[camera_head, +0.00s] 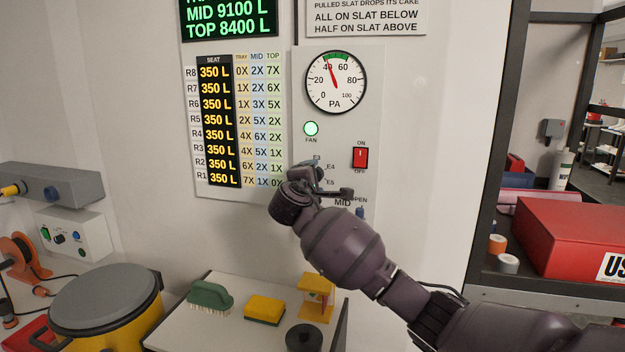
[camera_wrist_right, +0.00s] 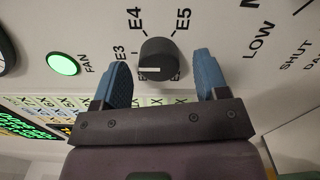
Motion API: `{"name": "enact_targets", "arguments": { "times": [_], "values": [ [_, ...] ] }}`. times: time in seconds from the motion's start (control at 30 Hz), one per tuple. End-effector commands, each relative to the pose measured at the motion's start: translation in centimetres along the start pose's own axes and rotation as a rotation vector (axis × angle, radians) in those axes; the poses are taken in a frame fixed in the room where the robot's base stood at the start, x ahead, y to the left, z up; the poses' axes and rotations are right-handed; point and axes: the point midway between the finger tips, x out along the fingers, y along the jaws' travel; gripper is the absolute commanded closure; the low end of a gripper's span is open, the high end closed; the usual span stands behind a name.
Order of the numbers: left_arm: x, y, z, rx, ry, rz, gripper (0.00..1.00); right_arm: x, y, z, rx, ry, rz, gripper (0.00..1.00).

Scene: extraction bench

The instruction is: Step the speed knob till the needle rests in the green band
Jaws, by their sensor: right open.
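The speed knob (camera_wrist_right: 160,58) is dark and round with a white mark on its face, among the labels E3, E4 and E5 in the right wrist view. My right gripper (camera_wrist_right: 168,80) is open, with one blue fingertip on each side of the knob and gaps visible beside it. In the head view my right gripper (camera_head: 338,188) is in front of the panel and hides the knob. The round gauge (camera_head: 336,82) has its red needle (camera_head: 333,76) pointing close to 40. My left gripper is not in view.
A lit green fan lamp (camera_head: 311,129) and a red rocker switch (camera_head: 360,158) are on the panel above my gripper. A bench below holds a green brush (camera_head: 209,298), a yellow sponge (camera_head: 264,310) and a yellow stand (camera_head: 317,297). A red box (camera_head: 575,235) is at right.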

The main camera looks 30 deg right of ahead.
Motion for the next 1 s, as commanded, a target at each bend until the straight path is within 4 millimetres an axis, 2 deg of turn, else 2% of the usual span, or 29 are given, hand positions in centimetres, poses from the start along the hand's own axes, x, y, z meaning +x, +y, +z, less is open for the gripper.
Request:
{"name": "enact_targets", "arguments": {
  "times": [0.17, 0.27, 0.5, 0.7, 1.0],
  "values": [
    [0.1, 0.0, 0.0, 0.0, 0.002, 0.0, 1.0, -0.7, 0.0, 0.0, 0.001, 0.001, 0.001, 0.33],
    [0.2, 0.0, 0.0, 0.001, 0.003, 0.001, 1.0, -1.9, -0.1, -0.1, 0.002, 0.003, 0.001, 0.33],
    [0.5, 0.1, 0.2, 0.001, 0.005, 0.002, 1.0, -6.4, -0.1, -0.1, 0.002, 0.004, -0.001, 0.33],
    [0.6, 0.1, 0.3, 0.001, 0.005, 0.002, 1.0, -9.3, -0.1, -0.1, 0.002, 0.003, -0.001, 0.33],
    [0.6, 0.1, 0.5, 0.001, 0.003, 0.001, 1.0, -10.8, 0.0, 0.0, 0.0, 0.0, -0.001, 0.33]
  ]
}}
